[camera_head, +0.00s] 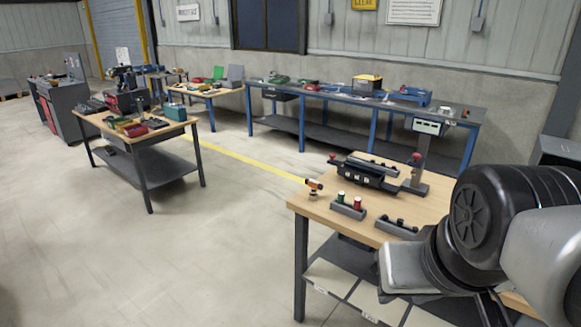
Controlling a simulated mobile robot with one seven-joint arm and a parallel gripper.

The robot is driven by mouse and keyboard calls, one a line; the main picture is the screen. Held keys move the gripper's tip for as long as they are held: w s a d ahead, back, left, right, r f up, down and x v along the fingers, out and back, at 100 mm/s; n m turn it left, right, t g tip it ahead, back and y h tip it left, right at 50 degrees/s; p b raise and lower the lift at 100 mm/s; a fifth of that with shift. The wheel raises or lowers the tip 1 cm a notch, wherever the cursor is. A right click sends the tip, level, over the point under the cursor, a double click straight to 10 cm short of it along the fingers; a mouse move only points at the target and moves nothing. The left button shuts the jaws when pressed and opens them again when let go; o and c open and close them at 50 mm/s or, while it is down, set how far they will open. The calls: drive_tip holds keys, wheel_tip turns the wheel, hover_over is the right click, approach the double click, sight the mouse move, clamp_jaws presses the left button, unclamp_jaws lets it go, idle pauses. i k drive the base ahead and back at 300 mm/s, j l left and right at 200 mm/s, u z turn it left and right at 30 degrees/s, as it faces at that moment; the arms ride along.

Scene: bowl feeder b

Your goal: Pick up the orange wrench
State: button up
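I cannot make out a clear orange wrench. A small orange and dark object (313,184) shows at the back left corner of the near wooden-topped table (330,217). It is too small to tell what it is. My arm fills the right side and hides part of that table. My gripper is not visible, so I cannot tell where it is relative to the object.
On the near table are a black fixture (365,172), a holder with green and red spools (349,205) and a dark tray (397,227). A tool-covered table (150,140) stands left, and a long blue-legged bench (345,92) at the back. Floor is open at left.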

sight(313, 197)
drive_tip(key=u, duration=0.2)
drive_tip(key=z, duration=1.9)
drive_tip(key=u, duration=1.9)
drive_tip(key=i+z, duration=0.1)
drive_tip(key=z, duration=0.25)
drive_tip(key=j+z, duration=0.15)
drive_tip(key=z, duration=0.2)
drive_tip(key=i+j+z, duration=0.1)
drive_tip(key=z, duration=0.25)
drive_tip(key=i+j+z, duration=0.2)
drive_tip(key=j, duration=0.15)
drive_tip(key=j+z, duration=0.2)
drive_tip(key=i+j+z, duration=0.2)
drive_tip(key=j, duration=0.3)
drive_tip(key=j+z, duration=0.25)
drive_tip(key=j, duration=0.85)
drive_tip(key=i, duration=0.05)
